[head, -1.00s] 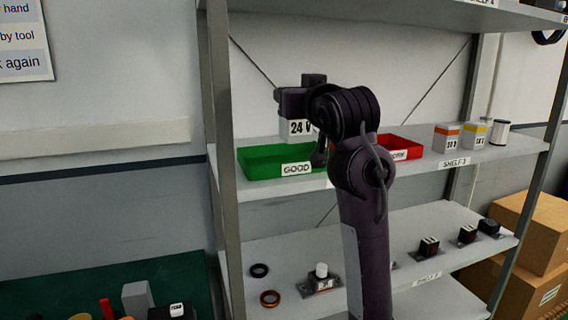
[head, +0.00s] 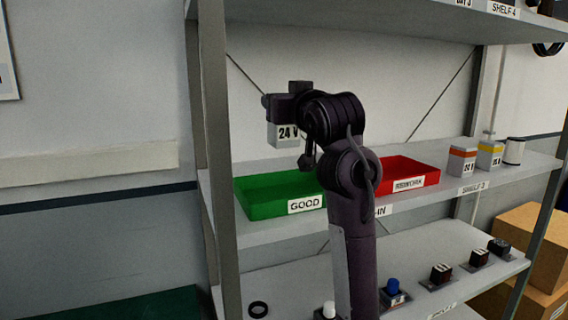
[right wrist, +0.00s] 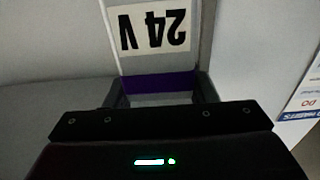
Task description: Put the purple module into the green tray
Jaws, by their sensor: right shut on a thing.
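The purple module is a pale box marked "24 V" (head: 284,135); the right wrist view shows its purple band (right wrist: 160,84) between my fingers. My right gripper (right wrist: 162,92) is shut on it. In the head view it hangs above the back part of the green tray (head: 257,212), apart from it. The tray is labelled "GOOD" and stands on the middle shelf; the part of its inside that shows is empty. My right arm covers the tray's right end. My left gripper is not in view.
A red tray (head: 415,170) stands right of the green one, partly behind my arm. A shelf post (head: 216,150) rises at left, and another shelf (head: 400,20) lies above.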

